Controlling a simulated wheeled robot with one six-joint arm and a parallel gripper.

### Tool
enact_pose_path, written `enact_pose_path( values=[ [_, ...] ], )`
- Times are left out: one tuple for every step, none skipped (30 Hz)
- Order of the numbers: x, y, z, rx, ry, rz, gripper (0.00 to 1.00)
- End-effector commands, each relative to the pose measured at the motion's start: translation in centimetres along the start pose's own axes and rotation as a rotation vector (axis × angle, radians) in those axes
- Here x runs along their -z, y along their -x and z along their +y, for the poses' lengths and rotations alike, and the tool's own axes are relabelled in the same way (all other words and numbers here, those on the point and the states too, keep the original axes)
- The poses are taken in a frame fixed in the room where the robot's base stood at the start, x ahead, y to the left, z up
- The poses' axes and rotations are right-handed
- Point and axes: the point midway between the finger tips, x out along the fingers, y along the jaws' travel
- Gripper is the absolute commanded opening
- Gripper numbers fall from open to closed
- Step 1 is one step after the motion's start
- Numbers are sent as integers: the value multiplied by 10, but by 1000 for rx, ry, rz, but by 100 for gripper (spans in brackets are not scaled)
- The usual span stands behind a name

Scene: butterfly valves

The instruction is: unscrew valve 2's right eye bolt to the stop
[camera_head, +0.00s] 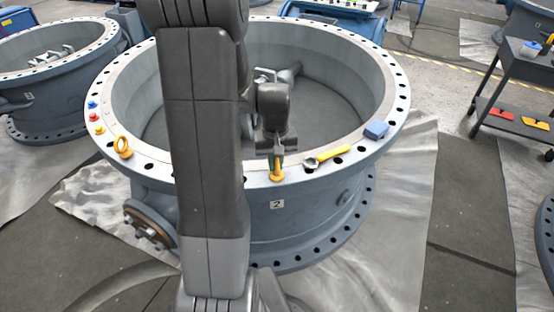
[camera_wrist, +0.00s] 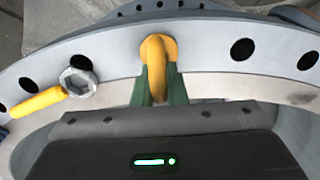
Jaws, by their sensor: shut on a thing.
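Valve 2 is the large grey ring-shaped body in the middle of the head view, with the label 2 (camera_head: 277,204) on its outer wall. Its right eye bolt (camera_head: 277,173) is yellow and stands on the near part of the drilled top flange. It also shows in the wrist view (camera_wrist: 157,52), its ring seen nearly edge-on above its round collar. My gripper (camera_head: 277,153) reaches down to it from above. In the wrist view its green fingers (camera_wrist: 161,88) are shut on the ring, one on each side. The threads are hidden. The left eye bolt (camera_head: 122,147) sits on the flange at the left.
A yellow-handled wrench (camera_head: 328,155) lies on the flange just right of the bolt, and a blue block (camera_head: 376,130) lies further right. Small red and blue pieces (camera_head: 95,117) sit at the flange's left. A tool cart (camera_head: 515,95) stands far right.

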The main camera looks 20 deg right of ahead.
Motion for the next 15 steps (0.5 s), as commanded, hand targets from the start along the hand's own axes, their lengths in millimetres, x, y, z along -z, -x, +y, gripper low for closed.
enact_pose_path(
  values=[
    [0, 1, -1, 0, 43, 0, 0],
    [0, 1, -1, 0, 71, 0, 0],
    [0, 1, -2, 0, 109, 0, 0],
    [0, 1, -2, 0, 137, 0, 0],
    [0, 1, -2, 0, 166, 0, 0],
    [0, 1, -3, 0, 204, 0, 0],
    [0, 1, -3, 0, 232, 0, 0],
    [0, 1, -4, 0, 261, 0, 0],
    [-1, 1, -4, 0, 299, 0, 0],
    [-1, 1, -5, 0, 327, 0, 0],
    [-1, 1, -5, 0, 355, 0, 0],
    [-1, 1, -5, 0, 393, 0, 0],
    [-1, 1, -6, 0, 422, 0, 0],
    [-1, 1, -6, 0, 450, 0, 0],
    [-2, 1, -7, 0, 488, 0, 0]
  ],
)
